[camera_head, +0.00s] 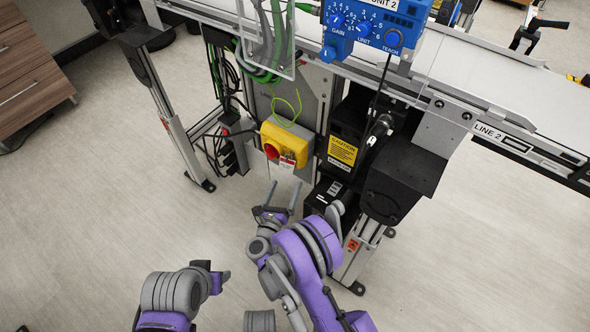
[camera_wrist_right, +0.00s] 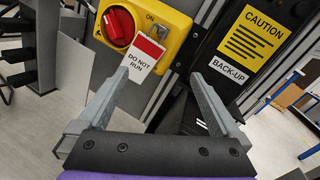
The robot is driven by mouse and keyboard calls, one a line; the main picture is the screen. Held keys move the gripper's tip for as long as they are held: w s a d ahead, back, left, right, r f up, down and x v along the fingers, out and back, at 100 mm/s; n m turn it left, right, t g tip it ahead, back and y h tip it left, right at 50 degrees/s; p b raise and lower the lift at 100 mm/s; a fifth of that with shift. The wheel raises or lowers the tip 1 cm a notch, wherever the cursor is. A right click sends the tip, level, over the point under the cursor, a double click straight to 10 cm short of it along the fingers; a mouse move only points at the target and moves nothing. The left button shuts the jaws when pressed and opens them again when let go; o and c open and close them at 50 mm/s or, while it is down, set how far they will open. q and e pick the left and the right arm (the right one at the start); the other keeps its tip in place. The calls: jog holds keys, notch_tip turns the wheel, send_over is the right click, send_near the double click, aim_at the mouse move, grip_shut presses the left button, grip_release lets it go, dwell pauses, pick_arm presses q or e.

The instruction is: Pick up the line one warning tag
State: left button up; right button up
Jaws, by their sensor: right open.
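The warning tag (camera_head: 287,163) is a small white card with a red top, hanging at the lower right of the yellow switch box (camera_head: 284,141). In the right wrist view the tag (camera_wrist_right: 146,55) reads DO NOT RUN and hangs beside the box's red knob (camera_wrist_right: 117,27). My right gripper (camera_head: 283,184) is open and empty, just below and in front of the tag. In the right wrist view its fingers (camera_wrist_right: 158,75) are spread, with the tag ahead, nearer the left finger. My left arm shows at the lower left; its dark end (camera_head: 214,278) does not show the jaws clearly.
A black unit with a yellow caution label (camera_head: 342,151) stands right of the switch box. A blue control box (camera_head: 372,27) and a clear cable guard (camera_head: 266,38) are above. A conveyor leg (camera_head: 186,150) stands at left. The floor in front is clear.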

aim_at(294, 164)
jog(key=x, duration=0.5)
jog(key=f+b+x, duration=0.1)
jog(key=x, duration=0.1)
jog(key=shift+w, duration=0.2)
jog(key=shift+w+d+r, duration=0.1)
jog(key=shift+w+r, duration=0.05)
jog(key=shift+w, duration=0.35)
jog(key=shift+d+r, duration=0.15)
grip_shut()
